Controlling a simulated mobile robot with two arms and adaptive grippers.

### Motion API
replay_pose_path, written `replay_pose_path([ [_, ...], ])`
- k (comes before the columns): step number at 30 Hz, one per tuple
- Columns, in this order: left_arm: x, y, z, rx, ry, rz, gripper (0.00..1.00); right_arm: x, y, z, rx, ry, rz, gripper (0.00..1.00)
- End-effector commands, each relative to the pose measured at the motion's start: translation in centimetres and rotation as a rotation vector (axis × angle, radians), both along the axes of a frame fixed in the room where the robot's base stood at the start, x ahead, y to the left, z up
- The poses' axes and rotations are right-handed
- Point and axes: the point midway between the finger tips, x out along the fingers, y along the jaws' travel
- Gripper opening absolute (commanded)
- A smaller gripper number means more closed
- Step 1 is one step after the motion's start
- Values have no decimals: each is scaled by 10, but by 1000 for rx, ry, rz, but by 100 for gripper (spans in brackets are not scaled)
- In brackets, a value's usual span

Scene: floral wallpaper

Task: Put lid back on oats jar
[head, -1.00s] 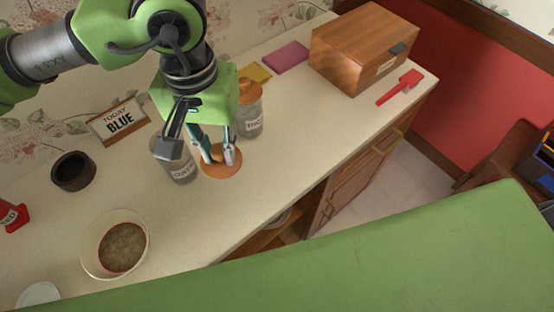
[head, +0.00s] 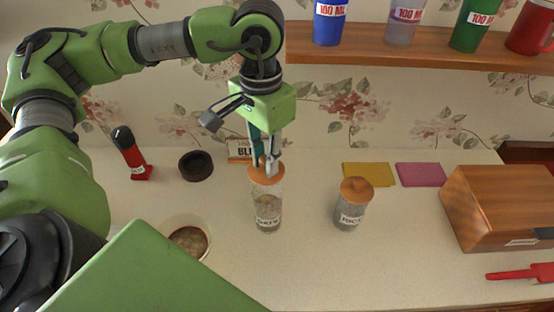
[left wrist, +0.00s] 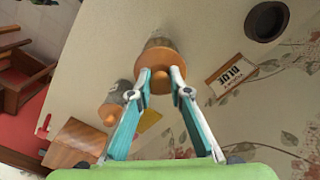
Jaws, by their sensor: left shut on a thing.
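The oats jar (head: 267,212) is a clear glass jar with a label and some contents, upright on the counter. Its round orange-brown lid (head: 265,173) is at the jar's mouth, roughly level and lined up with it. I cannot tell whether it rests on the rim or hovers just above. My left gripper (head: 270,167) points down from above and is shut on the lid's knob. The left wrist view shows the fingertips (left wrist: 160,76) on either side of the knob, with the lid (left wrist: 157,54) covering most of the jar. My right gripper is not in view.
A lidded rice jar (head: 350,207) stands to the right, with a wooden box (head: 500,208) beyond. A bowl (head: 188,232) of brown contents is at the left front, a dark ring (head: 196,165) behind it. A small sign (head: 239,149) stands behind the oats jar. A cup shelf (head: 420,52) is above.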

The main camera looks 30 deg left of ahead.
Motion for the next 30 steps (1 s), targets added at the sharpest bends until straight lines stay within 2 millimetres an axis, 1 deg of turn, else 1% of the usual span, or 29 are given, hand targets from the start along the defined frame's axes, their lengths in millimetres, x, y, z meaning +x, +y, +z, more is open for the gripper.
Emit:
replay_pose_path([
  [6, 0, 0, -17, 0, -1, 1, 0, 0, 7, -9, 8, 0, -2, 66],
  [13, 0, 0, -39, 1, 0, 3, 0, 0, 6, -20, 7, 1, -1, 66],
  [15, 0, 0, -50, 0, 0, 2, 0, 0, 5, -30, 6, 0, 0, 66],
  [18, 0, -1, -56, -1, -1, 1, 0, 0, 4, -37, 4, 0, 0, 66],
  [23, 1, -1, -61, 0, -1, 0, 0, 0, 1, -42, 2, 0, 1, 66],
  [30, 0, -1, -60, 0, -1, 0, 0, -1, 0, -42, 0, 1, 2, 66],
])
